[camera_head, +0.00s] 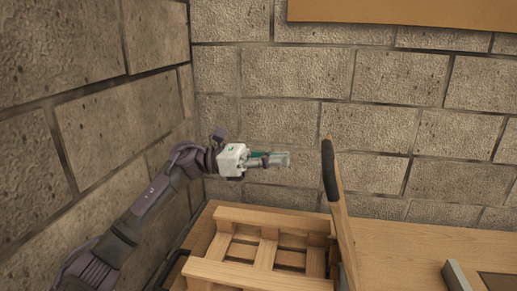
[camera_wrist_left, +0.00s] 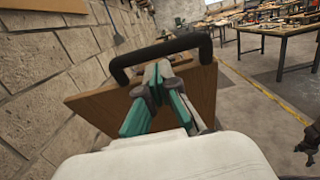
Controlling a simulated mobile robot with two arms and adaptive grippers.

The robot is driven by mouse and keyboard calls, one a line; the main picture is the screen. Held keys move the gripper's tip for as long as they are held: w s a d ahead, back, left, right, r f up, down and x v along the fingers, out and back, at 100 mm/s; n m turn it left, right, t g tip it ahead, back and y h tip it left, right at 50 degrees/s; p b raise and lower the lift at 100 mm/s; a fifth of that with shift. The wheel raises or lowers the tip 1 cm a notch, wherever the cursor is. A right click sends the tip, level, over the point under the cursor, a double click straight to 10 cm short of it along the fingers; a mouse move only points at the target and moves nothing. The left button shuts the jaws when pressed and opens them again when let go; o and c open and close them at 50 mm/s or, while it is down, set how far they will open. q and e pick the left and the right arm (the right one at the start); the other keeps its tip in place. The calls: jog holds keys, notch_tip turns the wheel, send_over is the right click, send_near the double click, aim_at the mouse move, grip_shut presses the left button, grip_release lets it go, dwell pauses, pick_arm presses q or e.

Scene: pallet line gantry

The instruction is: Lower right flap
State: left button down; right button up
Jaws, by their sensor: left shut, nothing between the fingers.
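The right flap (camera_head: 345,225) is a wooden panel standing nearly upright at the right side of a slatted wooden pallet or crate. A black handle (camera_head: 329,170) is fixed near its top edge. In the left wrist view the flap (camera_wrist_left: 203,92) faces me, with the black handle (camera_wrist_left: 160,52) along its top edge. My left gripper (camera_head: 288,159) is shut and empty, to the left of the flap near handle height, with a gap in the head view. It also shows in the wrist view (camera_wrist_left: 160,70), its fingertips appearing just below the handle.
The slatted wooden pallet (camera_head: 270,217) lies below my left gripper. A wooden table surface (camera_head: 410,250) extends right of the flap, with a grey-edged item (camera_head: 456,276) at the lower right. Stone block walls close off the left and back. Workbenches (camera_wrist_left: 275,30) stand farther off.

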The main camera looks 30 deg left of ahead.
pick_arm(q)
jog(key=p+x, duration=0.3)
jog(key=x, duration=0.3)
jog(key=shift+d, duration=0.3)
pick_arm(e)
jog(key=shift+w+r, duration=0.4)
jog(key=shift+r, duration=0.25)
jog(key=shift+w+r, duration=0.4)
jog(key=shift+r, duration=0.3)
jog(key=shift+w+r, duration=0.4)
jog(key=shift+r, duration=0.25)
